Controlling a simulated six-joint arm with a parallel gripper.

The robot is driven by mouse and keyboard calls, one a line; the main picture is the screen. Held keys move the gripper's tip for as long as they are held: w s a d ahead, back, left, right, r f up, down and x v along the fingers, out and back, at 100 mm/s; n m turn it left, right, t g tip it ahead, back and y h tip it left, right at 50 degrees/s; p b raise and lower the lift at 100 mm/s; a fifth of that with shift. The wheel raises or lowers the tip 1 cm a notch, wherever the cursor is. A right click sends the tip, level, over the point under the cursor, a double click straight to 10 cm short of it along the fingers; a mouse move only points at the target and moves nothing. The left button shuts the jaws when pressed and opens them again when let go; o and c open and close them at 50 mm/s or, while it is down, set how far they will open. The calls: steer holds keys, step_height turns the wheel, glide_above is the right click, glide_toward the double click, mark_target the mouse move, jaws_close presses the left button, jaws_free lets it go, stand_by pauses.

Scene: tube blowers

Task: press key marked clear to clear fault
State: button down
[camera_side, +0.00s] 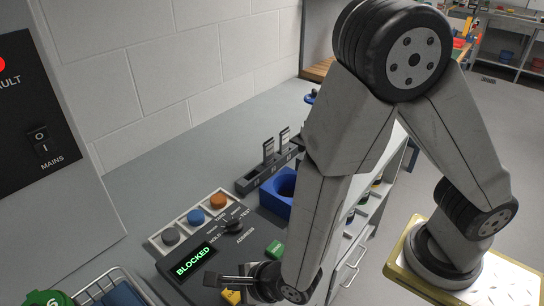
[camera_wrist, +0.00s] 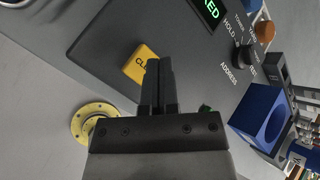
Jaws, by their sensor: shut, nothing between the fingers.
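The yellow clear key (camera_wrist: 139,66) sits on the dark panel, with the letters "CL" readable and the rest hidden behind my fingers. It also shows in the side view (camera_side: 231,297), low in the picture and partly covered by my gripper. My gripper (camera_wrist: 157,64) is shut and empty, its fingertips overlapping the key's right edge in the wrist view. In the side view my gripper (camera_side: 212,279) is above the panel near the key. I cannot tell whether the tips touch it. The display (camera_side: 194,262) reads "BLOCKED" in green. A red fault lamp (camera_side: 2,64) is lit at the left edge.
A green key (camera_side: 275,248) and a selector knob (camera_side: 232,226) share the panel. Grey, blue and orange buttons (camera_side: 195,216) line its far side. A wire basket (camera_side: 115,285) is at lower left. A brass flange (camera_wrist: 95,122) lies left of my gripper.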

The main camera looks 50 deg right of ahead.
mark_target(238, 293)
steer(key=shift+f, duration=0.85)
stand_by(1.1)
steer(key=shift+r, duration=0.85)
stand_by(0.4)
steer(key=shift+r, duration=2.5)
